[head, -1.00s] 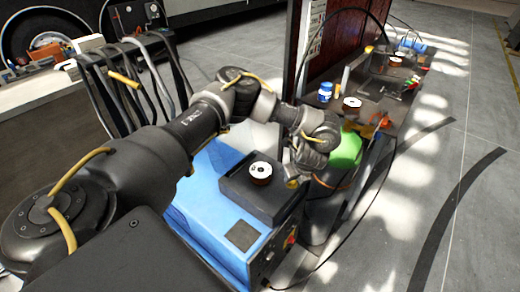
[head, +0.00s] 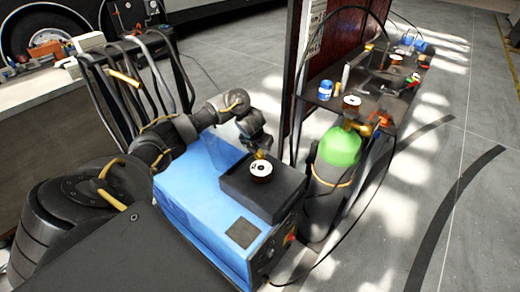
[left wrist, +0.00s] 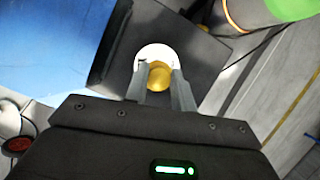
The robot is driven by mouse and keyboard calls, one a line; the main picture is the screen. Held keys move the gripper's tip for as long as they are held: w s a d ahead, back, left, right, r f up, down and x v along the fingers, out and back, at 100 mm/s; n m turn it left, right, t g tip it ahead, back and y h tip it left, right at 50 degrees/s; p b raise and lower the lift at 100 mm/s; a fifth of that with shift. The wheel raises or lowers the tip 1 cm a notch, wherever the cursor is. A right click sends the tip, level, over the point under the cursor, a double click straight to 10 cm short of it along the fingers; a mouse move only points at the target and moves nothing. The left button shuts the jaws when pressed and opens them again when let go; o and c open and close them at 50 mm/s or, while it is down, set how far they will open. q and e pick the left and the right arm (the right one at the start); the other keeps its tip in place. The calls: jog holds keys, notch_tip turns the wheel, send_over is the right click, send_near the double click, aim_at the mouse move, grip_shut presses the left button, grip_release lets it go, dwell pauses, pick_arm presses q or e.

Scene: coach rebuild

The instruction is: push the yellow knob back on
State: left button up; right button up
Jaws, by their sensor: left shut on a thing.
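The yellow knob (left wrist: 159,76) sits between the fingers of my left gripper in the left wrist view. In the head view the knob (head: 260,154) is a small yellow spot at the far edge of a spool's white top. My left gripper (head: 259,150) points down there and is shut on the knob. The brown spool with a white top (head: 261,170) stands on a black box (head: 284,197) on the blue machine. In the left wrist view the white top (left wrist: 154,50) shows behind the knob. I cannot tell whether knob and spool touch. My right gripper is not in view.
A green-topped gas cylinder (head: 339,147) stands right of the blue machine (head: 190,215). Behind it a dark bench (head: 375,105) carries more white-topped spools, a blue jar (head: 325,90) and fittings. Hoses hang at the left. The floor at the right is mostly clear.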

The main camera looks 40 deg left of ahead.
aim_at(260, 158)
pick_arm(q)
jog(key=shift+d+f, duration=0.1)
jog(key=shift+f+b, duration=0.15)
jog(key=shift+b, duration=0.15)
jog(key=shift+f+b, duration=2.55)
jog(key=shift+f, duration=0.4)
jog(key=shift+w+r, duration=0.15)
jog(key=shift+w, duration=0.1)
jog(key=shift+f, duration=0.2)
jog(key=o, duration=1.5)
